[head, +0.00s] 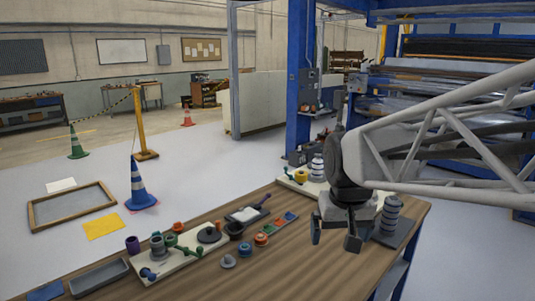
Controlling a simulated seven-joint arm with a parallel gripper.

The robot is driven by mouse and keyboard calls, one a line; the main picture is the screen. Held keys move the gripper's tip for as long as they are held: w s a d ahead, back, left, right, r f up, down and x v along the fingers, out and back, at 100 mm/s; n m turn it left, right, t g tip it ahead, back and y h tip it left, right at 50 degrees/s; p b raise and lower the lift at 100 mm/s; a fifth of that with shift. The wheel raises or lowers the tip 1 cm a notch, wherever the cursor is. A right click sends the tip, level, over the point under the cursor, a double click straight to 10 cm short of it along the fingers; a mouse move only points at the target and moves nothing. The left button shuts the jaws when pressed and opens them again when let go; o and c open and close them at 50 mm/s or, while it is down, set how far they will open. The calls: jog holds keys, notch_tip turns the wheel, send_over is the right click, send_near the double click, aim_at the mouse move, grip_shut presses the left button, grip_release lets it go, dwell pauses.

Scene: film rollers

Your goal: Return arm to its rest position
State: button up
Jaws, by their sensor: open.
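My gripper (336,237) hangs at the end of my arm over the right part of the wooden table (300,262). Its two dark fingers point down and stand apart, with nothing visible between them. My arm reaches in from the right edge of the picture. Just right of the gripper, a grey ribbed roller stack (391,212) stands upright on a dark plate (402,232). The gripper partly hides the table behind it. I cannot tell whether the fingers touch anything.
A pale board (165,268) with several small coloured parts lies at the table's left. A grey tray (98,278) is beside it. Loose rings (260,239) lie mid-table. A white ribbed stack (317,168) stands behind the gripper. The table's front middle is clear.

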jog(key=s+d+f, duration=0.2)
jog(key=s, duration=0.5)
jog(key=s+d+f, duration=0.1)
jog(key=s+f, duration=0.2)
jog(key=s, duration=0.5)
jog(key=shift+s+d+f+m, duration=0.2)
jog(key=shift+s+d+m, duration=0.1)
jog(key=shift+d, duration=0.1)
jog(key=shift+w+r, duration=0.1)
jog(key=shift+w, duration=0.1)
